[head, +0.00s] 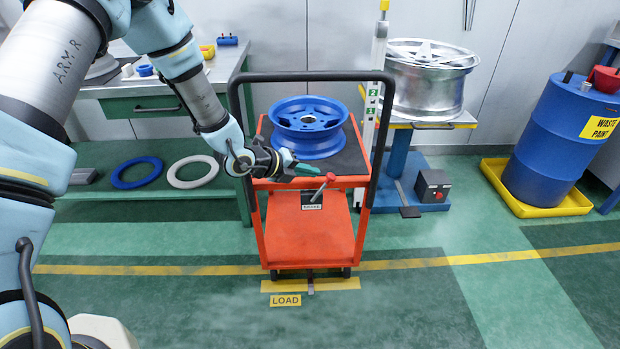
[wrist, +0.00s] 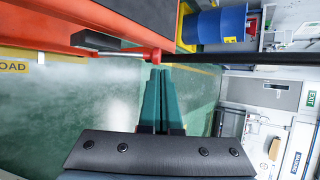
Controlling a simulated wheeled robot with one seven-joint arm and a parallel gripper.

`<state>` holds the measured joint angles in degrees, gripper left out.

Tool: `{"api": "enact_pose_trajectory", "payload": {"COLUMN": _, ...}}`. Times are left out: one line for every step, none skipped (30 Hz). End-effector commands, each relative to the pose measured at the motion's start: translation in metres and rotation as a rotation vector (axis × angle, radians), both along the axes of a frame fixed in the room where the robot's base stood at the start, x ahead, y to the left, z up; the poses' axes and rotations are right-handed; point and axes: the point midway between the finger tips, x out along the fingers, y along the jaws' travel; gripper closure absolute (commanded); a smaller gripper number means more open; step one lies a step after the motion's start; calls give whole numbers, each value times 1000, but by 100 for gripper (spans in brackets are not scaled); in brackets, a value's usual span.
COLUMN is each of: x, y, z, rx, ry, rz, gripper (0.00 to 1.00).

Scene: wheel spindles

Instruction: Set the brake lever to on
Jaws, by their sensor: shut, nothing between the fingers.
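The brake lever (head: 323,187) is on the front of the orange cart, above a plate labelled BRAKE (head: 312,206). In the wrist view the red knob (wrist: 157,54) is just beyond my fingertips. My gripper (head: 316,171) has green fingers pressed together with nothing between them. It is just left of and slightly above the knob in the head view. The fingers also show in the wrist view (wrist: 160,72). I cannot tell whether they touch the knob.
The orange cart (head: 310,235) has a black handle frame (head: 236,120) and carries a blue wheel rim (head: 308,125). A silver rim (head: 430,85) stands on a stand at right. A blue drum (head: 560,140) is further right. The green floor in front is clear.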

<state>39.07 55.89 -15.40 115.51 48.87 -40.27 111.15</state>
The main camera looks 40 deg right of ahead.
Motion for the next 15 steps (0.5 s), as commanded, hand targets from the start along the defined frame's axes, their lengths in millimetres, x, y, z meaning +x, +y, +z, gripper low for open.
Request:
{"api": "enact_pose_trajectory", "payload": {"x": 2, "y": 7, "z": 4, "rx": 1, "ry": -2, "rz": 2, "gripper": 100}}
{"api": "enact_pose_trajectory", "payload": {"x": 2, "y": 10, "z": 6, "rx": 1, "ry": -2, "rz": 2, "gripper": 100}}
{"api": "enact_pose_trajectory", "payload": {"x": 2, "y": 15, "z": 9, "rx": 1, "ry": -2, "rz": 2, "gripper": 100}}
{"api": "enact_pose_trajectory", "payload": {"x": 3, "y": 19, "z": 12, "rx": 1, "ry": -3, "rz": 2, "gripper": 100}}
{"api": "enact_pose_trajectory", "payload": {"x": 4, "y": 23, "z": 16, "rx": 0, "ry": -3, "rz": 2, "gripper": 100}}
{"api": "enact_pose_trajectory", "payload": {"x": 4, "y": 29, "z": 19, "rx": 0, "ry": -3, "rz": 2, "gripper": 100}}
{"api": "enact_pose_trajectory", "payload": {"x": 5, "y": 33, "z": 22, "rx": 0, "ry": -3, "rz": 2, "gripper": 100}}
{"api": "enact_pose_trajectory", "payload": {"x": 5, "y": 37, "z": 25, "rx": 1, "ry": -2, "rz": 3, "gripper": 100}}
{"api": "enact_pose_trajectory", "payload": {"x": 6, "y": 42, "z": 30, "rx": 1, "ry": -3, "rz": 2, "gripper": 100}}
{"api": "enact_pose_trajectory", "payload": {"x": 6, "y": 46, "z": 32, "rx": 0, "ry": -4, "rz": 2, "gripper": 100}}
{"api": "enact_pose_trajectory", "payload": {"x": 6, "y": 51, "z": 35, "rx": 1, "ry": -3, "rz": 2, "gripper": 100}}
{"api": "enact_pose_trajectory", "payload": {"x": 7, "y": 56, "z": 39, "rx": 0, "ry": -3, "rz": 4, "gripper": 100}}
{"api": "enact_pose_trajectory", "payload": {"x": 7, "y": 60, "z": 41, "rx": 1, "ry": -2, "rz": 3, "gripper": 100}}
{"api": "enact_pose_trajectory", "payload": {"x": 8, "y": 63, "z": 44, "rx": 1, "ry": -3, "rz": 2, "gripper": 100}}
{"api": "enact_pose_trajectory", "payload": {"x": 8, "y": 66, "z": 47, "rx": 0, "ry": -3, "rz": 2, "gripper": 100}}
